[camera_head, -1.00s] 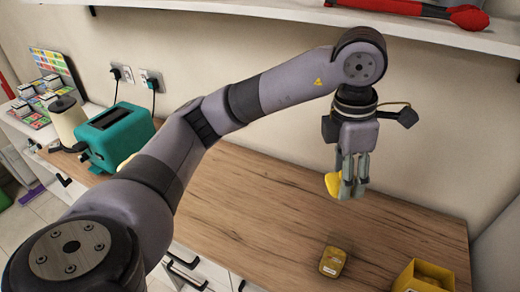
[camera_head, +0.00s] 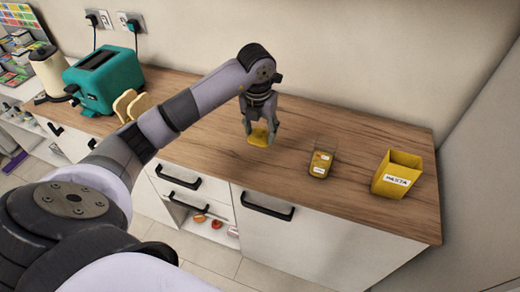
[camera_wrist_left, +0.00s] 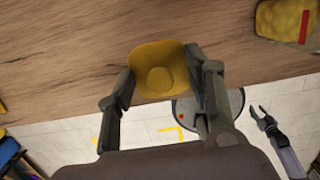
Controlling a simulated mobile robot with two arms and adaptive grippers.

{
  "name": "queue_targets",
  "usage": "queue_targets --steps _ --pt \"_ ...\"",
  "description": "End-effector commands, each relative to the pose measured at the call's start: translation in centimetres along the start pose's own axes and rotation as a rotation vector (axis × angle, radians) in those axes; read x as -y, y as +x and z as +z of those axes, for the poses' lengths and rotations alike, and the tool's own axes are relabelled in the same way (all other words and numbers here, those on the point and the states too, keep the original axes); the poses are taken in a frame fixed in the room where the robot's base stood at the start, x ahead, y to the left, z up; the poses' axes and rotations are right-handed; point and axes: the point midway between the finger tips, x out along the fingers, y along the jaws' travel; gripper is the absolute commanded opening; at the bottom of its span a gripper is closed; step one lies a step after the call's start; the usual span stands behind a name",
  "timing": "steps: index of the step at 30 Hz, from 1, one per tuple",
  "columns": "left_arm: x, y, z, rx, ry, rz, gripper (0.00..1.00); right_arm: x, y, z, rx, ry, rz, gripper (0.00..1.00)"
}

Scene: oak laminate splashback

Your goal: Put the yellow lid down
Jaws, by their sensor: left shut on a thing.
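The yellow lid (camera_head: 259,136) is between the fingers of my left gripper (camera_head: 260,132), low over the wooden counter (camera_head: 215,128). I cannot tell whether it touches the counter. In the left wrist view the lid (camera_wrist_left: 160,70) shows as a yellow piece with a round raised middle, and the left gripper (camera_wrist_left: 165,85) is shut on it, one finger at each side. A gripper at the right edge of the left wrist view (camera_wrist_left: 262,118) appears to be my right one, with its fingers apart.
A small clear-and-yellow container (camera_head: 320,163) stands to the right of the lid. A yellow box labelled PASTA (camera_head: 397,175) stands further right. Counter between lid and container is clear.

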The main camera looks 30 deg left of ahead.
Motion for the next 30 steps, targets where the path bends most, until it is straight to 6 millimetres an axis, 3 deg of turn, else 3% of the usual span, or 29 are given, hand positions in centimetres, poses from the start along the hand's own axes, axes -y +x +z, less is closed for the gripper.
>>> queue_targets --steps 3,8,18,30 --pt "0.1 2.6 -0.5 -0.005 0.001 -0.001 0.31 0.2 -0.8 1.3 0.019 0.0 -0.002 0.4" --pt "0.1 4.5 -0.6 -0.001 0.0 -0.001 0.31 0.0 -1.1 2.7 0.042 -0.002 -0.001 0.4" --pt "0.1 8.6 -1.1 -0.002 0.001 -0.001 0.31 -0.8 -1.8 1.7 0.028 -0.005 0.009 0.4" --pt "0.1 9.4 -1.1 0.001 0.003 -0.001 0.31 -0.8 -1.4 1.4 0.023 -0.005 0.009 0.4"
